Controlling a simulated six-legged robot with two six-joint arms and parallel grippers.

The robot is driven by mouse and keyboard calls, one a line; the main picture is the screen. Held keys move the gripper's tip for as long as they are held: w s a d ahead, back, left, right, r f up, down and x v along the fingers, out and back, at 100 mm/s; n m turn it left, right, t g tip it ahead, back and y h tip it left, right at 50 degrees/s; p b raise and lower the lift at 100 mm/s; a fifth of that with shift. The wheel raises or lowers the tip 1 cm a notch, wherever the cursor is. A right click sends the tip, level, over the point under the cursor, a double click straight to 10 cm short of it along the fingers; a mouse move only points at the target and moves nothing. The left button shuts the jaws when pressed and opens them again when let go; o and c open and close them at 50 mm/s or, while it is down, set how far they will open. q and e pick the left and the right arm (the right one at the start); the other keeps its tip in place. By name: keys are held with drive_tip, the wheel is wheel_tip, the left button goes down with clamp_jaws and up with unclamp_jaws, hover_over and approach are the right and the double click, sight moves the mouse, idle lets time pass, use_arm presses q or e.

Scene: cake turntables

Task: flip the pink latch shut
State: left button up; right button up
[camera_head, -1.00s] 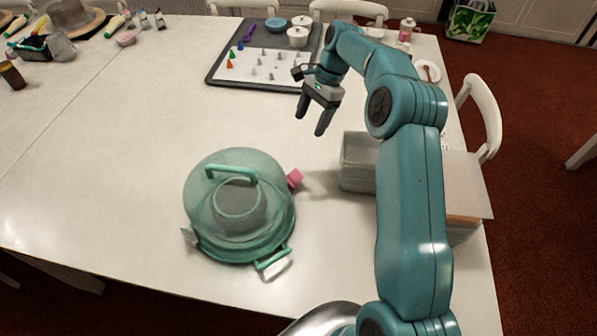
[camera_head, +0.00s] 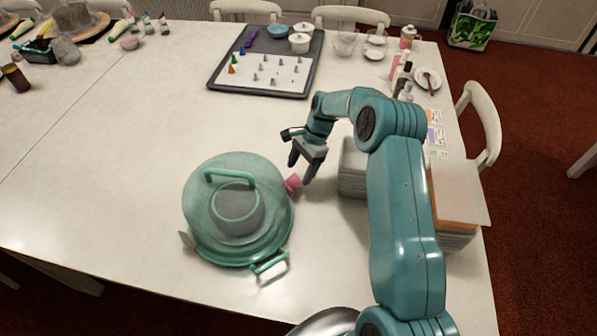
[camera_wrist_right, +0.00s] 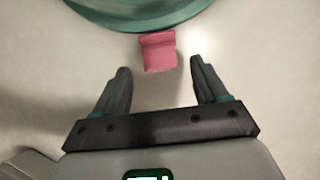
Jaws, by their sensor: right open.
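The pink latch (camera_head: 292,184) sticks out from the right side of a green translucent domed cake carrier (camera_head: 216,222), at its lower rim. It tilts outward, away from the dome. In the right wrist view the pink latch (camera_wrist_right: 158,50) lies just beyond and between my fingertips, below the green rim (camera_wrist_right: 140,16). My right gripper (camera_head: 300,170) is open and empty, close above and beside the latch; the wrist view also shows the spread fingers (camera_wrist_right: 160,75). I cannot tell whether a finger touches the latch. My left gripper is not in view.
A grey box-like stack (camera_head: 353,168) stands right of the gripper, partly behind my arm. Another green clasp (camera_head: 270,264) is at the carrier's front. A dark tray (camera_head: 217,79) with small piping tips lies at the back. The table left of the carrier is clear.

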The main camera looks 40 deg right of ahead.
sight(291, 185)
drive_tip(key=shift+x, duration=1.2)
drive_tip(key=c, duration=1.1)
drive_tip(key=shift+o, duration=0.2)
drive_tip(key=shift+a+r+h, duration=0.25)
drive_tip(key=shift+a+h, duration=0.05)
drive_tip(key=shift+h, duration=0.1)
drive_tip(key=shift+w+a+r+h, duration=0.15)
drive_tip(key=shift+a+h, duration=0.1)
drive_tip(key=shift+h, duration=0.3)
drive_tip(key=shift+s+a+r+h, duration=0.1)
drive_tip(key=shift+a+h, duration=0.15)
drive_tip(key=shift+h, duration=0.3)
drive_tip(key=o, duration=1.1)
drive_tip(key=shift+c, duration=0.2)
